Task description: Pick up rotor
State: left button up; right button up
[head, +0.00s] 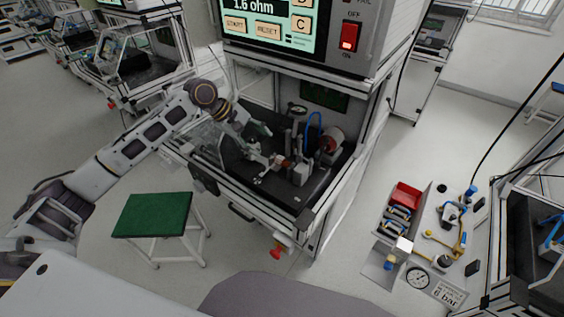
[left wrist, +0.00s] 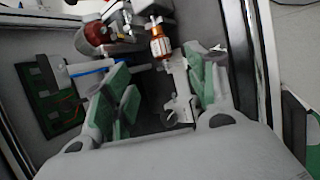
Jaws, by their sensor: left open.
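The rotor (left wrist: 160,42), a copper-coloured cylinder with light end parts, sits in a metal fixture (left wrist: 178,105) inside the test cabinet. In the head view the rotor (head: 286,163) is a small reddish spot, partly hard to make out. My left gripper (head: 261,142) reaches into the cabinet from the left, close to the fixture. In the left wrist view my left gripper (left wrist: 163,88) is open, its green pads wide apart. The rotor shows beyond the fingertips, roughly between them, with nothing held. My right gripper is in neither view.
The cabinet has a red round part (head: 331,140), a blue hose (head: 313,127) and a frame post at its front right. A control panel (head: 268,28) overhangs it. A green-topped stool (head: 152,214) stands front left. A pneumatic board (head: 432,240) is at right.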

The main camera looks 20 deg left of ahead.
aim_at(278, 159)
pick_arm(q)
jog(key=x, duration=0.6)
jog(key=shift+d+f, duration=0.15)
jog(key=shift+w+d+f, duration=0.15)
jog(key=shift+f, duration=0.2)
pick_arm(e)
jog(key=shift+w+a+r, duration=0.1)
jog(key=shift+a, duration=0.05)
pick_arm(q)
jog(key=shift+d+f, duration=0.1)
jog(key=shift+f, duration=0.05)
